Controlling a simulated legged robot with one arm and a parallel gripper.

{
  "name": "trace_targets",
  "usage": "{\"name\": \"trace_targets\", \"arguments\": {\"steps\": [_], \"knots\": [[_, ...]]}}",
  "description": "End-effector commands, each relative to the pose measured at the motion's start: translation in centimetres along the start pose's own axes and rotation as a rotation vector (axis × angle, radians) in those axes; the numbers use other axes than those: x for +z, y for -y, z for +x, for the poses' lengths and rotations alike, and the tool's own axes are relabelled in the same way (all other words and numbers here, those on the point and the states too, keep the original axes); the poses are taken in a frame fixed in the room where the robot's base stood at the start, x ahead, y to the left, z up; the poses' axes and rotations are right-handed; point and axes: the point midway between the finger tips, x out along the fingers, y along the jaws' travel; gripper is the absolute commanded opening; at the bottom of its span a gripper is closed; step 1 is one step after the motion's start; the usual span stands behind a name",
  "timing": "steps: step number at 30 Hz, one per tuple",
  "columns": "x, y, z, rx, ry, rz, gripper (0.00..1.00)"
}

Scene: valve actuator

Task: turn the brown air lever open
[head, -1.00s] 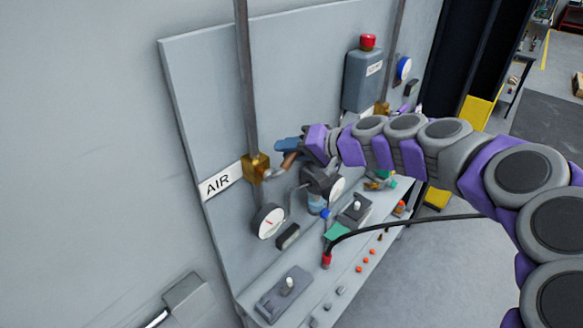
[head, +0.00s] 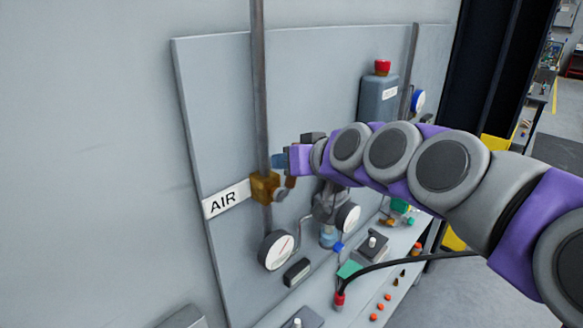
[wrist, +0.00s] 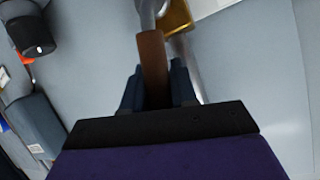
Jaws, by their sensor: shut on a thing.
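The brown air lever (wrist: 152,60) runs down from a grey stem at the top of the wrist view, between the two dark blue fingers of my gripper (wrist: 156,88). My gripper is shut on the lever. In the head view the lever (head: 291,181) shows only as a small brown piece beside the brass valve body (head: 265,187), right of the AIR label (head: 226,199). My gripper (head: 281,162) is just above and right of the valve there, with its fingers partly hidden by my wrist. The brass body also shows in the wrist view (wrist: 176,17).
A vertical pipe (head: 260,90) rises from the valve along the grey panel. A gauge (head: 276,250) sits below, and a grey box with a red button (head: 382,68) stands to the right. A black cable (head: 410,261) crosses the lower shelf.

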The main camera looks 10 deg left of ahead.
Motion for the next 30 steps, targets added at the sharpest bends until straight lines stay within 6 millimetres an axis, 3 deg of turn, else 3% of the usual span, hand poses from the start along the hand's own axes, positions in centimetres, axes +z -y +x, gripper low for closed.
{"name": "trace_targets", "arguments": {"steps": [17,18,24,30], "knots": [[0.69,0.33,0.32,0.008,0.009,-0.032,0.0],[0.7,0.33,0.32,0.008,0.009,-0.032,0.28],[0.44,0.33,0.18,0.009,0.002,-0.031,0.47],[0.28,0.37,0.05,0.01,-0.002,-0.031,0.48]]}}
